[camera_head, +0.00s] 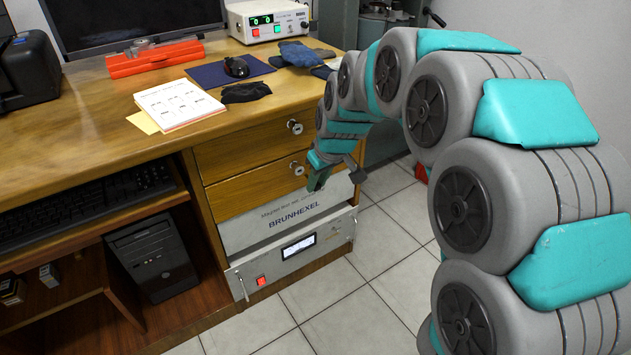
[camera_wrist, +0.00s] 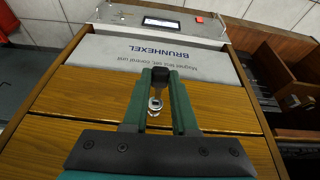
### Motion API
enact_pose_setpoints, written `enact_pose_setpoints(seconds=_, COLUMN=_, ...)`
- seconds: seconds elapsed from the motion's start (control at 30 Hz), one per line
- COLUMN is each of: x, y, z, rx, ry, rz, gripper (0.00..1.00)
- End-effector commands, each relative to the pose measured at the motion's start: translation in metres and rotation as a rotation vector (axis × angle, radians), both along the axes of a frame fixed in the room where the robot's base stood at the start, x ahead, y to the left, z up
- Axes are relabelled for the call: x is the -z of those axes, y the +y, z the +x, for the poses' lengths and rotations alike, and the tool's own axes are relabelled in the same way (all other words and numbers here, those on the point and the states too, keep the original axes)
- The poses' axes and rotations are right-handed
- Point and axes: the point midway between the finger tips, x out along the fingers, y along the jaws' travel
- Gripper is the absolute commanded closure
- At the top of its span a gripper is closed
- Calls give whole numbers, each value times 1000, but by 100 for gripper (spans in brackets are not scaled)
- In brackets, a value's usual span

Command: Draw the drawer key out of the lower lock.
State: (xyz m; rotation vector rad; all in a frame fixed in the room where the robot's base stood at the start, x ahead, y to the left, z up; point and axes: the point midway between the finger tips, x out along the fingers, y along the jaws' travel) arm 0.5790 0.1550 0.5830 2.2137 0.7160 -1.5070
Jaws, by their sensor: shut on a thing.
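In the wrist view the picture is upside down, and the two green fingers of my gripper (camera_wrist: 161,78) are closed around a black piece, which looks like the head of the drawer key (camera_wrist: 161,74). The silver lower lock (camera_wrist: 155,104) shows between the fingers on the wooden drawer front. A pale bit lies between the black head and the lock; I cannot tell whether the key's shaft is still in the lock. In the head view my gripper (camera_head: 318,182) is just right of the lower lock (camera_head: 298,168), and the key is hidden.
The upper lock (camera_head: 295,127) is on the drawer above. Below is the grey BRUNHEXEL panel (camera_head: 285,218) over a unit with a display (camera_head: 298,246). The desk top (camera_head: 85,115) holds a notepad (camera_head: 180,104) and a mouse (camera_head: 235,67). Tiled floor (camera_head: 385,250) lies open to the right.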

Motion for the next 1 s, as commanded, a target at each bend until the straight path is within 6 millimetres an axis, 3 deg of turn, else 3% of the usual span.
enact_pose_setpoints(seconds=0.63, x=-21, y=-16, z=-23, rx=0, ry=-1, rz=1, gripper=100)
enact_pose_setpoints(seconds=1.0, x=-21, y=-18, z=-25, rx=5, ry=1, rz=0, gripper=100)
